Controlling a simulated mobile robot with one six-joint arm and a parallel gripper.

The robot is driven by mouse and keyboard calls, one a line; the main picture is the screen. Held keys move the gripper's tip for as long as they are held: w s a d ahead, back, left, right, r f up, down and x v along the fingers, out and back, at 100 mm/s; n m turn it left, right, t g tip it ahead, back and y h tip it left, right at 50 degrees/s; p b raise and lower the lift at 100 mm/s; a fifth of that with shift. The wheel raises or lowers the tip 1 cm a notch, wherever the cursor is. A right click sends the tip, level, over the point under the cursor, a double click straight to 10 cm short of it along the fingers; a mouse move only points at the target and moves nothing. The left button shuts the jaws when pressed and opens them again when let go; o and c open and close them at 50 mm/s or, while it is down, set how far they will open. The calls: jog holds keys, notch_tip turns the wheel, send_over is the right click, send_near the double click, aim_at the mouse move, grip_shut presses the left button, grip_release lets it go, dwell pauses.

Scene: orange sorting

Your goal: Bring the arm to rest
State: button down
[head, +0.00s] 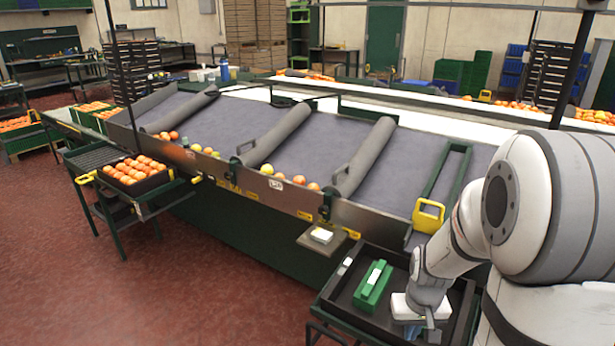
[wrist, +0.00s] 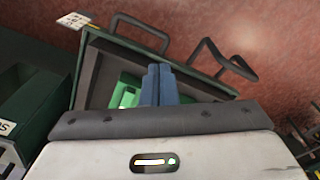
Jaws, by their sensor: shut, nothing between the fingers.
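My arm reaches down at the right of the head view, over a dark tray (head: 333,300) on a green stand. My gripper (wrist: 158,72) shows in the wrist view as two blue fingers pressed together with nothing between them. In the head view the gripper (head: 413,331) is low at the tray's right part, partly hidden by my wrist. A green block with a white label (head: 371,287) lies in the tray, left of the gripper. In the wrist view a green thing (wrist: 127,92) shows beyond the fingers, partly covered by them. I cannot tell whether the fingers touch the tray.
A sloped grey sorting table (head: 300,140) with rolled dividers and several fruits along its lower edge stands behind the tray. A small shelf (head: 321,240) juts out beside it. A crate of oranges (head: 133,184) stands at left. The red floor (head: 200,290) in front is clear.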

jog(key=s+a+r, duration=0.2)
jog(key=s+r, duration=0.1)
jog(key=r, duration=0.2)
jog(key=s+a+r+t+p, duration=0.1)
jog(key=s+a+r, duration=0.2)
jog(key=s+r, duration=0.1)
jog(key=s+a+r, duration=0.3)
jog(key=s+r, duration=0.1)
jog(key=r, duration=0.3)
jog(key=shift+n+t, duration=0.3)
jog(key=shift+t, duration=0.1)
dwell(1.3)
